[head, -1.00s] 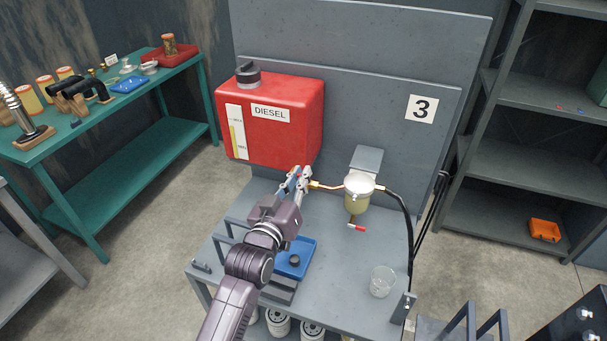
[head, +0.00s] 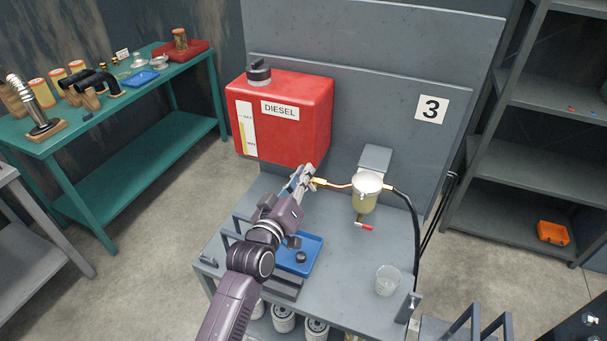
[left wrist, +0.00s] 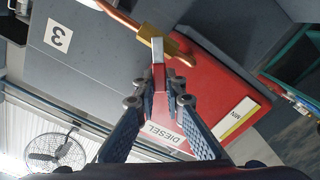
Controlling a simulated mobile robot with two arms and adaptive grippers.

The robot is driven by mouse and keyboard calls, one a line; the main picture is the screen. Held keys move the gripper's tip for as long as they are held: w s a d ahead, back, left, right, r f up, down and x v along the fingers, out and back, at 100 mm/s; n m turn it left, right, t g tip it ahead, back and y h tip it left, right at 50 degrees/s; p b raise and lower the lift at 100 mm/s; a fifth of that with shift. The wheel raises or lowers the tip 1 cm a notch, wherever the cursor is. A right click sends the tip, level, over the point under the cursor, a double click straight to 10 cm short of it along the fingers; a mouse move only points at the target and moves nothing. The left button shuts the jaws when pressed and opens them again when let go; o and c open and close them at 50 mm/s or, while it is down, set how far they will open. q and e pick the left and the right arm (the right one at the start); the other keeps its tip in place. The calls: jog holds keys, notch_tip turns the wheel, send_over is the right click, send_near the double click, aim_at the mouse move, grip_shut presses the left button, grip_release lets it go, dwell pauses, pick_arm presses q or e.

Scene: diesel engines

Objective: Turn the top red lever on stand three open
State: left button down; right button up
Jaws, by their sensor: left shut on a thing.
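The top red lever (left wrist: 158,76) shows in the left wrist view as a narrow strip, red with a pale grey part, running from the brass valve (left wrist: 152,33) down between my fingers. My left gripper (left wrist: 158,98) is shut on it. In the head view my left gripper (head: 305,175) is at the lower right of the red diesel tank (head: 290,120) and hides the lever there. Brass fitting (head: 319,182) shows just right of the fingertips. A second red lever (head: 366,227) sits under the filter bowl (head: 365,200). My right gripper is not in view.
The panel with the number 3 plate (head: 431,109) stands behind. A blue tray (head: 312,250) lies under my left arm. A clear cup (head: 387,280) stands at the right of the bench, near a black hose (head: 415,235). The middle bench top is mostly free.

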pick_arm(q)
jog(key=c, duration=2)
grip_release()
jog(key=shift+s, duration=0.1)
jog(key=v, duration=1.1)
jog(key=shift+s+a, duration=0.2)
jog(key=shift+s, duration=0.15)
jog(key=shift+c, duration=0.2)
